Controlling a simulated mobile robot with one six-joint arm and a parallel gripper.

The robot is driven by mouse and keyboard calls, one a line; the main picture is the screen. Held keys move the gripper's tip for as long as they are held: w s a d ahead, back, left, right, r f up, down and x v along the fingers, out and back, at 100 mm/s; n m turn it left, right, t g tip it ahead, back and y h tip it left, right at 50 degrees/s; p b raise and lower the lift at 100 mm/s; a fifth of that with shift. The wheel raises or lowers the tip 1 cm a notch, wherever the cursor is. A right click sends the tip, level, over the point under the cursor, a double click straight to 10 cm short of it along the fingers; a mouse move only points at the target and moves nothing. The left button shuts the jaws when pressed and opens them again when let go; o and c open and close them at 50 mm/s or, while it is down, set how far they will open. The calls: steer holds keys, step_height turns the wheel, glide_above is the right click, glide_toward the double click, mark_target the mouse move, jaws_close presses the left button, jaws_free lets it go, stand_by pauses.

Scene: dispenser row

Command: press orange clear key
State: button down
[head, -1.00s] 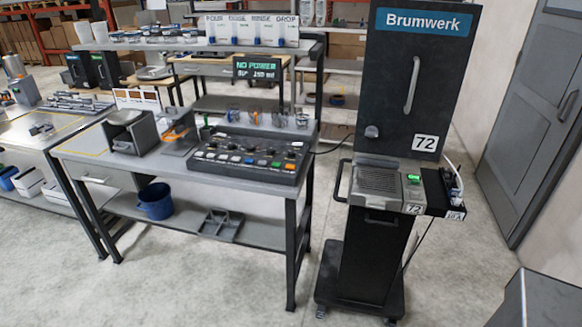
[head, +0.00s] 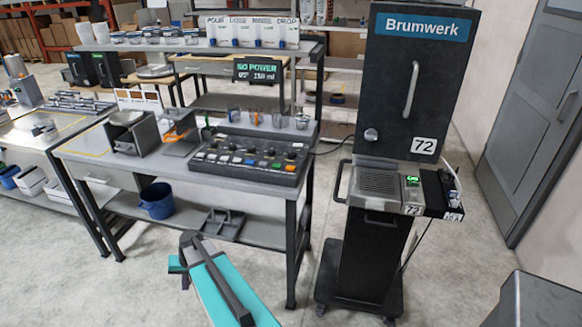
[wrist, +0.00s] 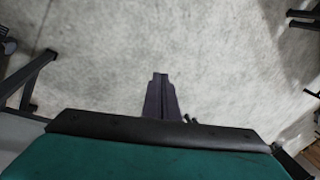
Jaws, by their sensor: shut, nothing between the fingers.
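The orange key (head: 290,168) is at the right end of the front row of keys on the dark control panel (head: 240,173), which sits on the grey workbench. A green key (head: 276,165) and a blue key (head: 264,163) are just left of it. My gripper (wrist: 160,76) shows in the wrist view with its fingers together and empty, over bare concrete floor. The panel is not in the wrist view. In the head view my teal arm is low in front of the bench, apart from the panel; I cannot make out the fingertips there.
A tall black Brumwerk dispenser (head: 410,90) marked 72 stands right of the bench. A small display (head: 257,70) with green text is above the panel. Several small cups stand behind the panel. A blue bucket (head: 157,201) is on the lower shelf. Floor in front is clear.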

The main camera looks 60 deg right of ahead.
mark_target(292, 169)
steer(key=w+d+r+m+t+h+p, duration=0.1)
steer(key=w+d+r+m+t, duration=0.15)
steer(key=d+r, duration=1.15)
steer(key=s+d+r+m+h, duration=0.1)
steer(key=s+d+r, duration=0.1)
steer(key=d+r, duration=0.3)
steer(key=s+d+r+m+t+h+p, duration=0.1)
steer(key=s+d+r, duration=0.1)
steer(key=d+r, duration=0.4)
steer(key=s+d+r+m+t+h, duration=0.1)
steer(key=s+d+r, duration=0.2)
steer(key=d, duration=1)
step_height(292, 169, up, 4)
steer(key=shift+s+d+f+h+p, duration=0.15)
steer(key=shift+f+h+p, duration=0.1)
steer(key=shift+h+p, duration=0.15)
steer(key=s+d+r+m+h, duration=0.2)
steer(key=s+d+r, duration=0.7)
steer(key=s+d, duration=0.1)
steer(key=shift+r+p, duration=0.25)
steer(key=shift+p, duration=0.15)
steer(key=shift+f, duration=0.2)
steer(key=shift+f+b, duration=2.4)
steer(key=shift+f, duration=1.85)
steer(key=shift+f, duration=0.1)
steer(key=shift+f+b, duration=0.3)
